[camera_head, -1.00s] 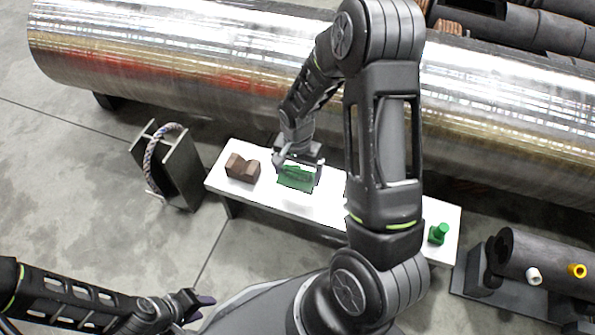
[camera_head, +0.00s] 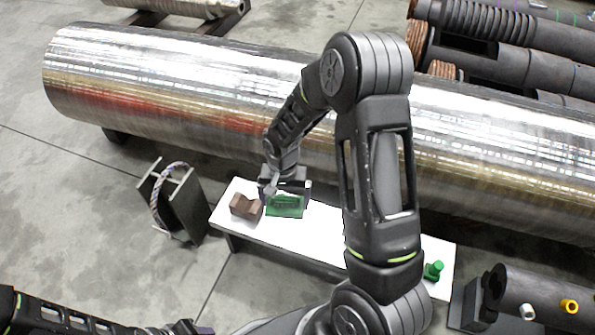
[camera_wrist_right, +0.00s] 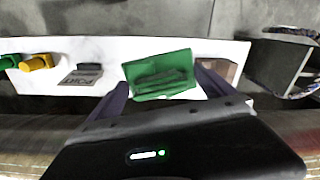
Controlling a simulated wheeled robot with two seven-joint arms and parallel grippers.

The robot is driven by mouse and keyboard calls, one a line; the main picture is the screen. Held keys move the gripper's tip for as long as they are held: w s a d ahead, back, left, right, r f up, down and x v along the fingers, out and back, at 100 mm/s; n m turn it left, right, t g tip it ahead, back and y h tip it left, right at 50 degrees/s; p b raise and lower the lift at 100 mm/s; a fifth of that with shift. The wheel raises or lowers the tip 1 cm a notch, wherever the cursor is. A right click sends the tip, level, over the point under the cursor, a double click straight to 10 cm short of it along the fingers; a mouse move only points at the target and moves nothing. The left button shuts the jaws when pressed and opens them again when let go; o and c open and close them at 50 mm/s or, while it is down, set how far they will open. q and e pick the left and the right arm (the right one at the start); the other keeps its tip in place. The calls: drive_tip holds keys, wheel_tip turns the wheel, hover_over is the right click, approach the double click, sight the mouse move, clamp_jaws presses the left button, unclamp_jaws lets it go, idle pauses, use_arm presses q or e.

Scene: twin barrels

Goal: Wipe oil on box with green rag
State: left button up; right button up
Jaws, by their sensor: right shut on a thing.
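The green rag (camera_head: 285,208) is at the left part of a long white-topped box or bench (camera_head: 322,236). My right gripper (camera_head: 287,192) is above the rag and shut on it. In the right wrist view the rag (camera_wrist_right: 160,76) shows between the two dark fingers, with dark marks or folds across it. I cannot tell whether its underside touches the white top. I cannot make out a separate oil patch. My left gripper (camera_head: 188,327) is partly cut off at the bottom edge, and its jaws are unclear.
A brown notched block (camera_head: 245,206) stands just left of the rag. A green bottle-like piece (camera_head: 433,270) stands at the white top's right end. A large metal cylinder (camera_head: 200,90) lies behind. A dark holder with a rope handle (camera_head: 178,200) is at left.

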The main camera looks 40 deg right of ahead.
drive_tip(key=w+a+r+n+p, duration=0.2)
drive_tip(key=a+r+n+p, duration=0.2)
drive_tip(key=r+p, duration=0.3)
drive_tip(key=w+a+r+n+p, duration=0.2)
drive_tip(key=a+r+n+p, duration=0.2)
drive_tip(key=r+p, duration=0.3)
wheel_tip(320, 180, up, 6)
drive_tip(key=shift+a+f, duration=0.25)
drive_tip(key=shift+a, duration=0.35)
